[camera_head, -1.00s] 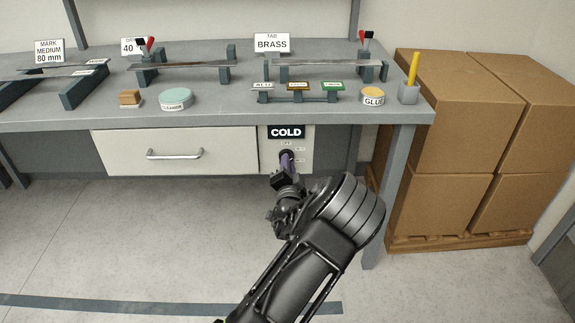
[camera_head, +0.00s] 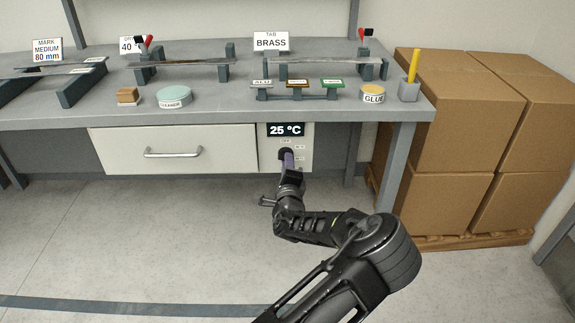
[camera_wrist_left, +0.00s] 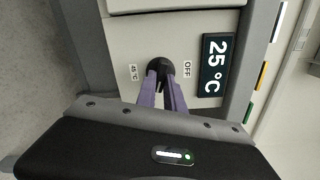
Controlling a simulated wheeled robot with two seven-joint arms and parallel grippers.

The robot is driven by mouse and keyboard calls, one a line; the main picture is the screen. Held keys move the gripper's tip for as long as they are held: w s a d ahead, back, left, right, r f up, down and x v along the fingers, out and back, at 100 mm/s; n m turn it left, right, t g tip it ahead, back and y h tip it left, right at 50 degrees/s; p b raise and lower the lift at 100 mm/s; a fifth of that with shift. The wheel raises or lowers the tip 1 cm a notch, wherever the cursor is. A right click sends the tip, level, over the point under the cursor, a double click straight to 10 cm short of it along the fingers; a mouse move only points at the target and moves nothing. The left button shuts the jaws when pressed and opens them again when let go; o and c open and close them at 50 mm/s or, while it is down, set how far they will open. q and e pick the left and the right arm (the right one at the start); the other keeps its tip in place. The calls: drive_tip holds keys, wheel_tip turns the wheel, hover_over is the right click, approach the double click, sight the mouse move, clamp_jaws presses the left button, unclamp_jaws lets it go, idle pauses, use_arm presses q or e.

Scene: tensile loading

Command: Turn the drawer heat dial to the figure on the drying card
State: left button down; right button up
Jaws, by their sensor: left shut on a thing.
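The black heat dial (camera_head: 284,152) sits on a pale panel right of the drawer (camera_head: 185,150), under the bench top. It also shows in the left wrist view (camera_wrist_left: 160,65), between an OFF mark and a small temperature mark. The display (camera_head: 286,130) above it reads 25 °C, as it does in the left wrist view (camera_wrist_left: 215,65). My left gripper (camera_head: 288,160) is shut on the dial, its purple fingers (camera_wrist_left: 162,88) around the knob. The drying card (camera_head: 131,46) stands at the back of the bench and shows 40; a red-tipped part covers some of it.
The drawer has a bar handle (camera_head: 173,153) and is shut. The bench top (camera_head: 215,105) overhangs the panel and holds fixtures, a cleaner tin (camera_head: 174,97) and a glue tin (camera_head: 373,94). Cardboard boxes (camera_head: 460,130) stand at right. The floor in front is clear.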

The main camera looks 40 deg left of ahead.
use_arm(q)
drive_tip(key=shift+f+m+b, duration=0.15)
drive_tip(key=shift+m+b, duration=0.15)
drive_tip(key=shift+m, duration=0.9)
drive_tip(key=c, duration=1.4)
unclamp_jaws()
drive_tip(key=shift+c, duration=0.2)
drive_tip(key=v, duration=0.7)
drive_tip(key=shift+s+d+p, duration=0.25)
drive_tip(key=shift+s+p, duration=0.05)
drive_tip(key=shift+p, duration=0.05)
